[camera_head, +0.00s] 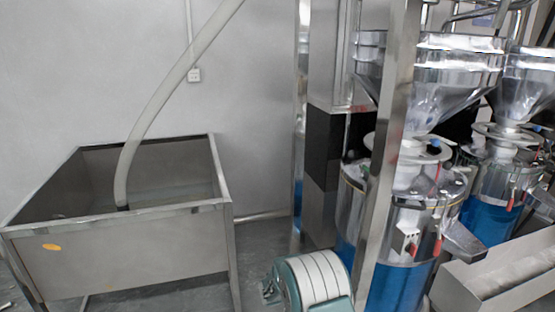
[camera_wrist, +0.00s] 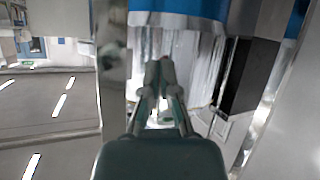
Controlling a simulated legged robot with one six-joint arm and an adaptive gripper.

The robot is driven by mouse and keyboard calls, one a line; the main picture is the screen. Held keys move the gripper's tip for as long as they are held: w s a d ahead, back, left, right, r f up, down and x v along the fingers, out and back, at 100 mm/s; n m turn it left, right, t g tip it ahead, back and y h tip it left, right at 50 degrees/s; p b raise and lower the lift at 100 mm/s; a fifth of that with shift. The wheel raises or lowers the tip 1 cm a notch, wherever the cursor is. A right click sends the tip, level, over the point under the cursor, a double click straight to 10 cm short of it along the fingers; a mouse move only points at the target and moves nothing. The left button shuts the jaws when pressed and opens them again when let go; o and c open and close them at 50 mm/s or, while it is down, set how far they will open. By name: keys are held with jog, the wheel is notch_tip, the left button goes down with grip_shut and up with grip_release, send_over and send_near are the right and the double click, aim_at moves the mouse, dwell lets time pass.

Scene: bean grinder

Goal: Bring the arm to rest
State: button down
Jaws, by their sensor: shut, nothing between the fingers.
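My gripper (camera_wrist: 160,65) shows in the wrist view, its two fingers drawn together at the tips with nothing between them. A shiny metal machine part with a blue band (camera_wrist: 178,20) fills the view behind and above the fingertips. I cannot tell the exact gap between them. In the head view, part of my arm shows low in the middle, in front of the bean grinder (camera_head: 398,215). The fingers cannot be made out there.
An open metal trough (camera_head: 130,245) stands at the left, with a pale hose (camera_head: 160,95) running down into it. A metal post (camera_head: 392,130) rises before the near grinder. A second grinder (camera_head: 487,215) stands at the right, near a metal bin (camera_head: 500,285). Floor shows between trough and grinder.

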jog(key=s+d+r+n+g+y, duration=0.15)
jog(key=s+d+r, duration=0.25)
jog(key=s+r, duration=0.55)
jog(key=s+d+r+g+y, duration=0.1)
jog(key=s+d+r+g, duration=0.4)
jog(key=r, duration=0.7)
jog(key=s+a+r+n+t+y, duration=0.1)
jog(key=s+r+n+y, duration=0.1)
jog(key=s, duration=0.7)
jog(key=s+a+r+n+t+y, duration=0.2)
jog(key=s+r+y, duration=0.1)
jog(key=s, duration=0.5)
jog(key=s+a+r+n+t+y, duration=0.1)
jog(key=s+a+r+n+y, duration=0.1)
jog(key=s, duration=0.7)
jog(key=shift+s+a+r+n, duration=0.25)
jog(key=shift+s+r+n, duration=0.05)
jog(key=shift+r+n, duration=0.3)
jog(key=shift+y, duration=0.25)
